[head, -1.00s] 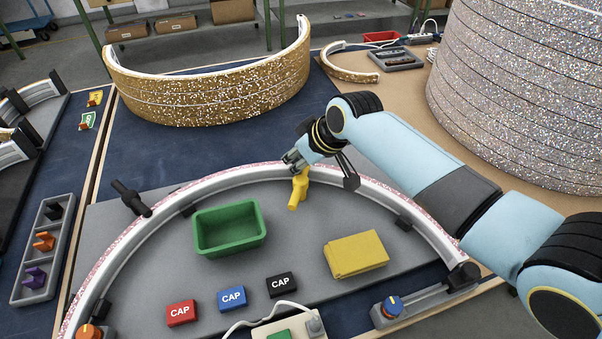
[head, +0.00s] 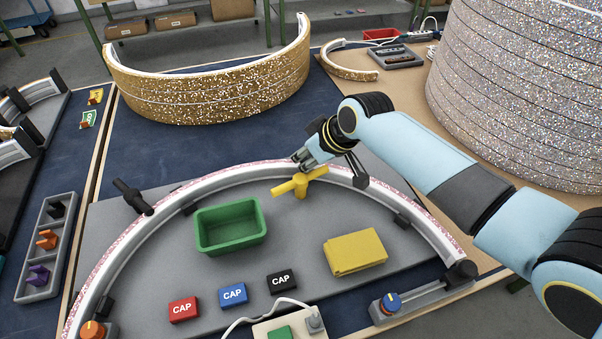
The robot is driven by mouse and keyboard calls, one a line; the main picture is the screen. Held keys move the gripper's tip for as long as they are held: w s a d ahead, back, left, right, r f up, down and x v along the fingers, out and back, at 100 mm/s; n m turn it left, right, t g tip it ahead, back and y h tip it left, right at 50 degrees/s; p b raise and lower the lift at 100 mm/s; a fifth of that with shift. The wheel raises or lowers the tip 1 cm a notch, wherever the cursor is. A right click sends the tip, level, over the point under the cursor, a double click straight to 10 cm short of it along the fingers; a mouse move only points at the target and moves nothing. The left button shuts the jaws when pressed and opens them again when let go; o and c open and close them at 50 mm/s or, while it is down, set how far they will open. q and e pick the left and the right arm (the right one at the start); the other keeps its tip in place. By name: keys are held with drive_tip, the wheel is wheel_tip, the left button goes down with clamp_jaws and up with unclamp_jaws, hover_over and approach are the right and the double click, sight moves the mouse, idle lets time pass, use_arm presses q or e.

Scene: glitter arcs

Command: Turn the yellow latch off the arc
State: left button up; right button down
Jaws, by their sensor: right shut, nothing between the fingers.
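The yellow latch (head: 300,186) stands on the inner side of the white arc (head: 235,178), near its top. Its bar lies slanted, from lower left up to the right, and its right end reaches to the arc's inner edge. I cannot tell whether that end overlaps the arc. My right gripper (head: 303,161) is shut and empty, just above and behind the latch, over the arc. Whether its fingertips touch the latch is not clear. My left gripper is not in view.
A black clamp (head: 131,197) stands at the arc's left. A gold glitter arc (head: 210,90) stands behind.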

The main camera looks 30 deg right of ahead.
drive_tip(key=shift+s+d+f, duration=0.1)
drive_tip(key=shift+s+d, duration=0.05)
drive_tip(key=shift+s, duration=0.1)
drive_tip(key=shift+w, duration=0.55)
drive_tip(key=shift+w+d+r+p, duration=0.1)
drive_tip(key=shift+r+p, duration=0.45)
drive_tip(key=shift+p, duration=0.05)
wheel_tip(320, 180, up, 7)
drive_tip(key=p, duration=0.7)
